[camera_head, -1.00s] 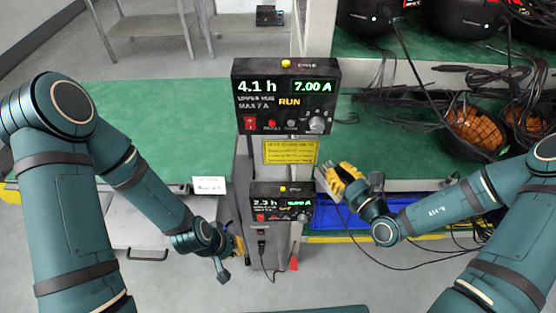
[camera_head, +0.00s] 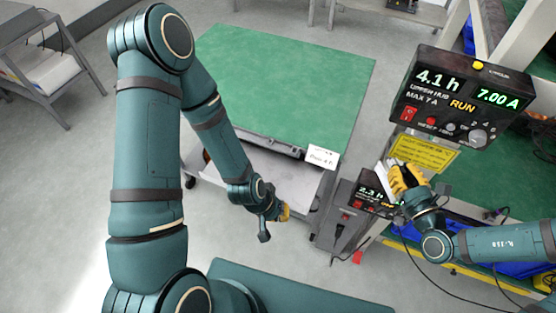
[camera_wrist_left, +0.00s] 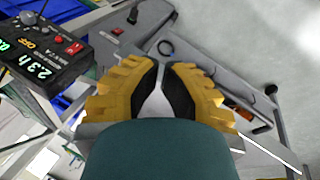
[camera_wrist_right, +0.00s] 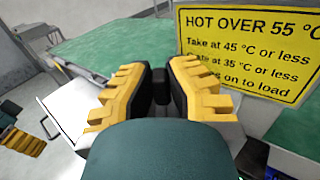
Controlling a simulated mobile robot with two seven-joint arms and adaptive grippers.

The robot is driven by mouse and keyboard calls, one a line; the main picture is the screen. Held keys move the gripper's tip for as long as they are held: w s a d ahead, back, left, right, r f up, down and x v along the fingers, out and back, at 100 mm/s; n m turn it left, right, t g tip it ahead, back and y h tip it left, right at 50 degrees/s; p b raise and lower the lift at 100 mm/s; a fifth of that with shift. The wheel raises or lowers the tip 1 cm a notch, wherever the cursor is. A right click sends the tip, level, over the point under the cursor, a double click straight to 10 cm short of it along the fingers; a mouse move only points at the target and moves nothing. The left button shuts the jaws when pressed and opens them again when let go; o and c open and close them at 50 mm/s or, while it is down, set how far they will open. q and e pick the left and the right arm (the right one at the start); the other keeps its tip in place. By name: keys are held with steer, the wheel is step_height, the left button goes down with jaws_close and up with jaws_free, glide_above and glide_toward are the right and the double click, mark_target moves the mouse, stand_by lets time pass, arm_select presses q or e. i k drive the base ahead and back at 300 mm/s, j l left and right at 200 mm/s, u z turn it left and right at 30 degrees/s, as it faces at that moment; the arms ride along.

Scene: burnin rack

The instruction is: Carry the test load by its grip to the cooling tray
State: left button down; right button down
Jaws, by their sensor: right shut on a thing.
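My right gripper (camera_head: 400,180) is shut on a small black grip (camera_wrist_right: 162,88), which shows between its fingers in the right wrist view. A pale part beside the fingers in the head view (camera_head: 383,182) looks like the test load; most of it is hidden by the gripper. My left gripper (camera_head: 284,211) is empty, its fingertips nearly together in the left wrist view (camera_wrist_left: 160,64). It hangs by the front of a green-topped cart (camera_head: 290,75) with a pale tray-like surface (camera_head: 275,180) below. I cannot tell for certain whether this is the cooling tray.
The upper power unit (camera_head: 462,95) reads 4.1 h, 7.00 A, RUN. A lower unit (camera_head: 372,190) stands close beside my right gripper. A yellow sign (camera_wrist_right: 250,50) warns HOT OVER 55 °C. A white card (camera_head: 322,157) is at the cart's corner. Grey floor is open left of the cart.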

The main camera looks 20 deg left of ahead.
mark_target(264, 169)
steer(key=j+u, duration=0.15)
steer(key=j, duration=0.55)
steer(key=i+j+u, duration=0.15)
steer(key=j, duration=0.5)
